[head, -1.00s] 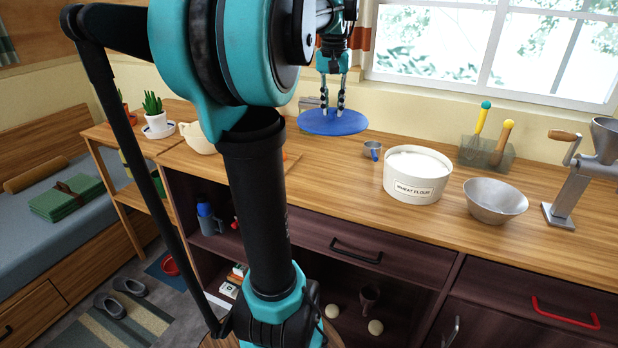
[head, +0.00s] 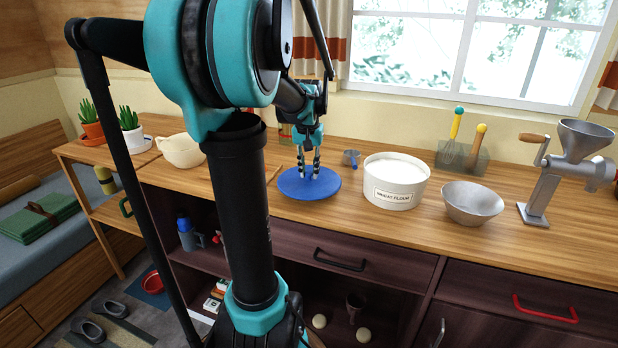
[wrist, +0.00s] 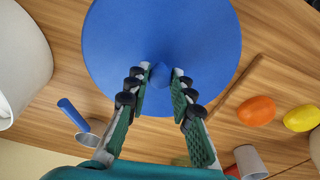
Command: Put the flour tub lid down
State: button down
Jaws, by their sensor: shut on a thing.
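The blue flour tub lid (head: 297,190) is a round disc with a small knob, lying level at the counter top, left of the tub. It also shows in the wrist view (wrist: 165,40). My gripper (head: 308,176) is above the lid, its fingers shut on the knob (wrist: 160,74). I cannot tell whether the lid's underside fully touches the counter. The white flour tub (head: 396,184), labelled wheat flour, stands open and full of white flour just right of the lid.
A small measuring cup with a blue handle (head: 351,158) lies behind the lid. A metal bowl (head: 472,204) and a grinder (head: 560,170) stand to the right. In the wrist view, a wooden board (wrist: 270,85) holds an orange tomato-like item (wrist: 257,111) and a yellow one (wrist: 301,118).

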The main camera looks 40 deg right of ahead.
aim_at(308, 182)
jog(key=shift+f, duration=1.4)
jog(key=shift+f, duration=0.1)
jog(key=c, duration=1.3)
grip_release()
notch_tip(308, 182, up, 12)
jog(key=a, duration=0.1)
jog(key=w+a+f+n+t, duration=0.1)
jog(key=w+a+f+n, duration=0.15)
jog(key=a+f, duration=0.45)
jog(key=w+a+f+n, duration=0.2)
jog(key=w+a+f, duration=0.15)
jog(key=a, duration=0.75)
jog(key=s+a+f+n, duration=0.2)
jog(key=a+f, duration=0.2)
jog(key=a, duration=0.2)
jog(key=s+a+f+n+t, duration=0.1)
jog(key=s+a+f+n, duration=0.1)
jog(key=a+f, duration=0.3)
jog(key=s+a+f+n+t+y, duration=0.1)
jog(key=s+a+f, duration=0.3)
jog(key=a, duration=0.5)
jog(key=shift+s+f+n, duration=0.1)
jog(key=shift+f+n, duration=0.15)
jog(key=shift+n, duration=0.5)
